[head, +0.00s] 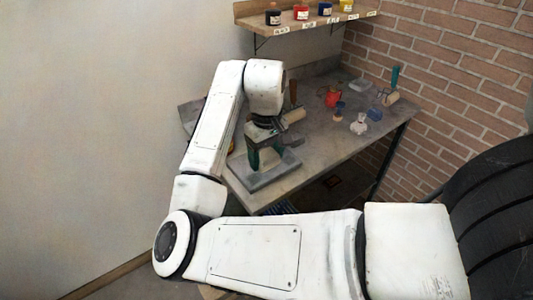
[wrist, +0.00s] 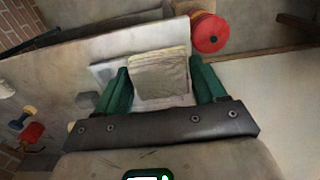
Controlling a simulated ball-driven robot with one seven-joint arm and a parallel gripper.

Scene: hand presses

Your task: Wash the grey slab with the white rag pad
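The white rag pad (wrist: 160,82) is a pale, creased, squarish pad. In the wrist view it fills the gap between the two green fingers of my gripper (wrist: 160,68), touching both. My gripper also shows in the head view (head: 266,150), pointing down over the slab at the near left part of the table. The grey slab (head: 268,178) lies flat near the table's front edge. In the wrist view a pale part of the slab (wrist: 104,72) shows beside and beyond the pad. Whether the pad touches the slab is hard to tell.
A red round thing (wrist: 209,33) is close beyond the right finger. A shelf with jars (head: 310,20) hangs above.

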